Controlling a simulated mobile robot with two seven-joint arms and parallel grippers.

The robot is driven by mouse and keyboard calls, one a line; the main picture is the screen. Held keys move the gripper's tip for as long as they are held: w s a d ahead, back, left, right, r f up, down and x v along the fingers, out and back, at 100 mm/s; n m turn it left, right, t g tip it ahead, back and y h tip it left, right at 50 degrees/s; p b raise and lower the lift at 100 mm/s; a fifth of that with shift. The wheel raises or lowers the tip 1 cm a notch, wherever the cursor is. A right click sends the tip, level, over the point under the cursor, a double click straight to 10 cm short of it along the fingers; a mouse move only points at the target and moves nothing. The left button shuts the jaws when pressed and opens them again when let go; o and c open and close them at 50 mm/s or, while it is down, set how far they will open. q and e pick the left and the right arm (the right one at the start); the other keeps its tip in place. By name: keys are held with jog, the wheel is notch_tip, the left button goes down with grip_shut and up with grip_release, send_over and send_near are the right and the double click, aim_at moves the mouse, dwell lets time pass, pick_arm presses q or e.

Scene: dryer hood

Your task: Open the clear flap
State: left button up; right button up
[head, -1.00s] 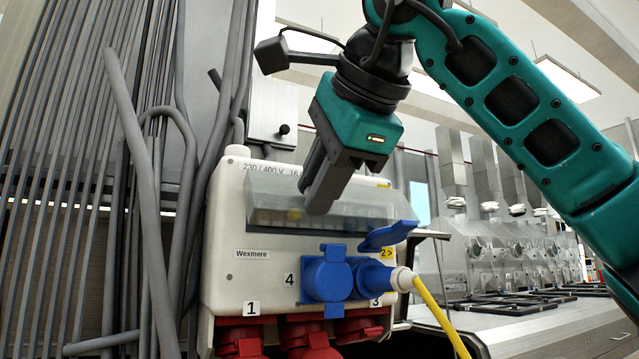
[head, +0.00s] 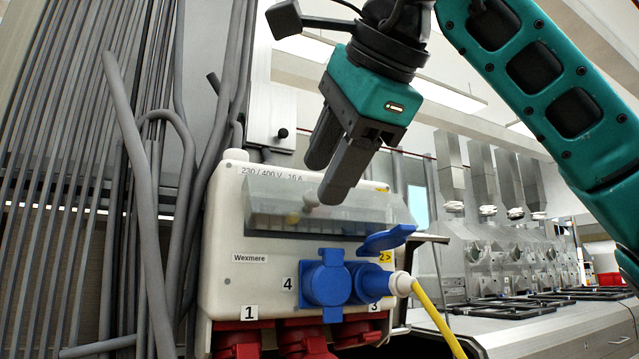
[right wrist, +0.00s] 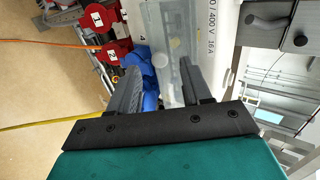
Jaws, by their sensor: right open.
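The clear flap (head: 270,216) is a smoky see-through cover on the upper front of the white power box (head: 228,290). It hangs down over a row of breakers and looks closed. In the right wrist view the flap (right wrist: 184,75) lies beyond and between the fingers. My right gripper (head: 328,182) is open and empty, its fingers in front of the upper part of the flap in the head view. I cannot tell whether a fingertip touches it. The right gripper also shows in the wrist view (right wrist: 158,80). My left gripper is not in view.
Blue sockets (head: 325,285) sit below the flap, one with a yellow cable (head: 432,318) plugged in and one blue lid (head: 388,238) raised. Red sockets (head: 305,340) line the bottom. Grey pipes (head: 145,200) stand close at left. Open air lies right of the box.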

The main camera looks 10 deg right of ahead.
jog(key=v, duration=0.9)
jog(key=shift+s, duration=0.3)
jog(key=shift+r, duration=0.1)
